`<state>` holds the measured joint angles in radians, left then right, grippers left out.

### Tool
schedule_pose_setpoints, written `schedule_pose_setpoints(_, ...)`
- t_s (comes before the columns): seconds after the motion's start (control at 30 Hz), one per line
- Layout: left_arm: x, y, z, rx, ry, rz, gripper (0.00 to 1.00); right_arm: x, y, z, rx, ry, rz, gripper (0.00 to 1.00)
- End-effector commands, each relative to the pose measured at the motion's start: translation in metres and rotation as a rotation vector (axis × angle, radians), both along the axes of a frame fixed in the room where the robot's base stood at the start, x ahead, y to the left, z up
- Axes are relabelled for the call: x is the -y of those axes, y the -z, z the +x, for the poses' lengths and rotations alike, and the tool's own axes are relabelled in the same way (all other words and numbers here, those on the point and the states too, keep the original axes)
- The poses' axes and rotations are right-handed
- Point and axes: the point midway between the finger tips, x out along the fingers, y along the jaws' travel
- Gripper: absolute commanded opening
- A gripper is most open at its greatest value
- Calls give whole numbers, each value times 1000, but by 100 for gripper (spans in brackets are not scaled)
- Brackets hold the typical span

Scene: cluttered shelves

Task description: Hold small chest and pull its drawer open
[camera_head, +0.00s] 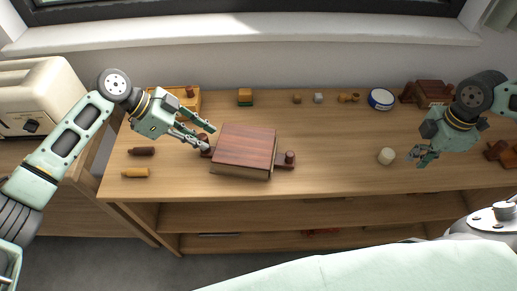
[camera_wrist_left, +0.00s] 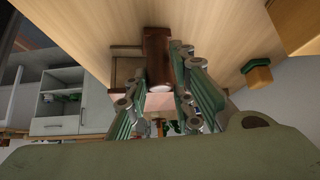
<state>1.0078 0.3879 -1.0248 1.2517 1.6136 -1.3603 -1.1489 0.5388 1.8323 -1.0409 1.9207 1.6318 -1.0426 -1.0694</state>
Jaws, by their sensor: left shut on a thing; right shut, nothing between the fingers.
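The small chest (camera_head: 243,148) is a reddish-brown wooden box lying on the wooden shelf top, left of the middle. A dark red piece with an upright knob (camera_head: 289,157) sticks out at its right side. A similar dark piece shows at its left side, partly hidden by my fingers. My left gripper (camera_head: 206,139) is shut on this left piece. In the left wrist view a dark brown part (camera_wrist_left: 157,55) lies between the fingers. I cannot tell which piece is the drawer. My right gripper (camera_head: 420,157) is shut and empty, above the shelf top, well right of the chest.
A cream cylinder (camera_head: 386,156) stands left of my right gripper. A blue-and-white tin (camera_head: 381,99), small blocks and a brown wooden object (camera_head: 428,93) line the back. A toaster (camera_head: 40,95) stands at left. The area between chest and cylinder is clear.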

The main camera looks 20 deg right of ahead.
Motion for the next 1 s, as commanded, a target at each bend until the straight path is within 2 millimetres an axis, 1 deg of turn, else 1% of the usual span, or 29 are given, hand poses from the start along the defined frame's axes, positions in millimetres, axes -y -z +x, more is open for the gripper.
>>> schedule_pose_setpoints(1.0,0,0,0,0,-1,0,0,14,0,-7,0,1,-1,0)
